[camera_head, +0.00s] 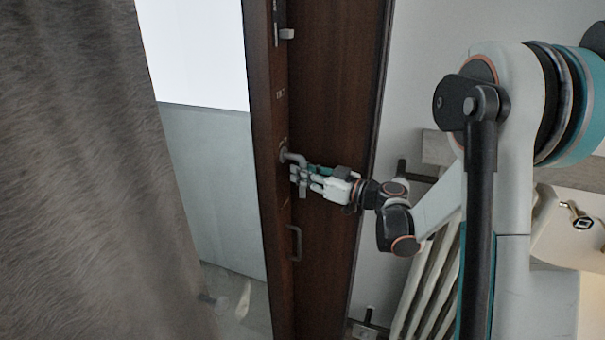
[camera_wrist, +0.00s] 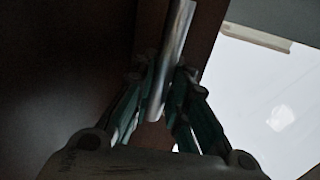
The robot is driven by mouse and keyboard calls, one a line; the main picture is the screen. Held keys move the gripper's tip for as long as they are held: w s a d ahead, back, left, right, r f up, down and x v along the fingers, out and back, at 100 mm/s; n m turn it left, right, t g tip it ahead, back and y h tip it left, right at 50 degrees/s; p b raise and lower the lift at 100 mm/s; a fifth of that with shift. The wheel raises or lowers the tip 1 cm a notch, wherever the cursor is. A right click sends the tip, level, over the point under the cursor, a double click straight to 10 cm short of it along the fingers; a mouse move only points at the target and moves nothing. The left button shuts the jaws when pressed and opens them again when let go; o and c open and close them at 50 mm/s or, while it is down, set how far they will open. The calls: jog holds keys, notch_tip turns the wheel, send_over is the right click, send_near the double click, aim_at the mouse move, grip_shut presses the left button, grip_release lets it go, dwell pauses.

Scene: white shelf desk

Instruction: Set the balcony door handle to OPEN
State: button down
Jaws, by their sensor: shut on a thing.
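The balcony door handle (camera_head: 294,157) is a grey metal lever on the dark brown door frame (camera_head: 268,200). Its pivot is at the left and its lever reaches right, then bends down toward my fingers. My gripper (camera_head: 303,178) comes from the right and is shut on the handle. In the wrist view the handle (camera_wrist: 174,50) is a shiny bar running between the two fingers of my gripper (camera_wrist: 165,95). The fingers hide part of the lever. Small lettering (camera_head: 280,94) shows on the frame above the handle, too small to read surely.
A fixed pull handle (camera_head: 295,243) sits lower on the door, and a latch (camera_head: 286,34) is near the top. A grey curtain (camera_head: 90,180) hangs at the left. A radiator (camera_head: 430,285) and a white washbasin (camera_head: 572,225) stand at the right.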

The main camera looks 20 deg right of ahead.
aim_at(276, 166)
jog(key=m, duration=0.1)
jog(key=s+m, duration=0.1)
jog(key=a+m+p, duration=0.1)
jog(key=m, duration=0.1)
jog(key=shift+s+r+g, duration=0.25)
jog(key=shift+r+g, duration=0.05)
jog(key=shift+g, duration=0.1)
jog(key=m, duration=0.2)
jog(key=s+m+p, duration=0.1)
jog(key=shift+a+r+g, duration=0.4)
jog(key=m, duration=0.1)
jog(key=r+m, duration=0.1)
jog(key=m+g+p, duration=0.1)
jog(key=m, duration=0.1)
jog(key=shift+s+a+r, duration=0.25)
jog(key=shift+s, duration=0.1)
jog(key=shift+s+a+r+m+g+y+p, duration=0.15)
jog(key=shift+r+m+g+p, duration=0.2)
jog(key=shift+m, duration=0.65)
jog(key=shift+d+r+m+g+y+p, duration=0.2)
jog(key=shift+r+m, duration=0.25)
jog(key=shift+m, duration=0.55)
jog(key=shift+r, duration=0.1)
jog(key=c, duration=1.6)
grip_release()
jog(key=shift+o, duration=0.2)
